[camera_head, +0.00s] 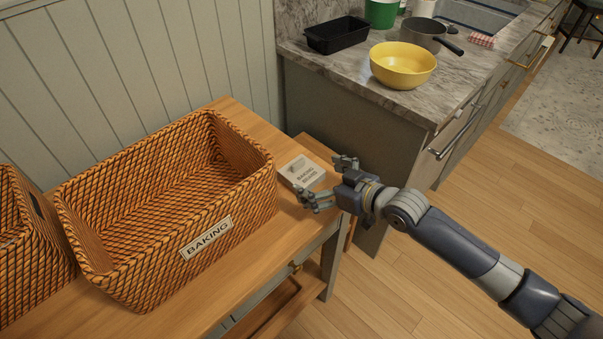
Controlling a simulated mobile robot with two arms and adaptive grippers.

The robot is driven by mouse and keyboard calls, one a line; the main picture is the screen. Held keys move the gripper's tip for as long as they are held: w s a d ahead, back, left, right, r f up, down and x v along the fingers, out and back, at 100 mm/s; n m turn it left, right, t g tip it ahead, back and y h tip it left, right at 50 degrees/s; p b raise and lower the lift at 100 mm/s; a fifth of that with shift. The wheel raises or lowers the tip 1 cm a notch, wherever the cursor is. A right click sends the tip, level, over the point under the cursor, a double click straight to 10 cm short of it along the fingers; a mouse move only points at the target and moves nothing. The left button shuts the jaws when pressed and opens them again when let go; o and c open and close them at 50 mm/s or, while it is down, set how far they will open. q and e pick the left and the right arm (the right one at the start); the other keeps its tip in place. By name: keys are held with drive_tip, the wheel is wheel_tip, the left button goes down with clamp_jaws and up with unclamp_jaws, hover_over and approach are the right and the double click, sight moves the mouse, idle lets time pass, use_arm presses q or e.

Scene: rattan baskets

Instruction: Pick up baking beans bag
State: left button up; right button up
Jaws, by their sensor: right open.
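The baking beans bag (301,170) is a small pale packet with dark lettering. It lies on the wooden table at its right end, just right of the basket labelled BAKING. My right gripper (322,178) comes in from the right with its fingers spread open. One finger is at the bag's near side and the other at its far right side, with the bag beside and partly between them. I cannot tell whether the fingers touch it. My left gripper is not in view.
The rattan BAKING basket (130,285) stands empty on the table (262,262), close left of the bag. Another basket (28,262) is at the left edge. Behind is a marble counter (350,72) with a yellow bowl (402,68), a black tin (337,38) and a saucepan (424,34).

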sight(306, 174)
drive_tip(key=x, duration=0.5)
drive_tip(key=shift+s+d+f+p, duration=0.1)
drive_tip(key=shift+p, duration=0.25)
drive_tip(key=c, duration=1.4)
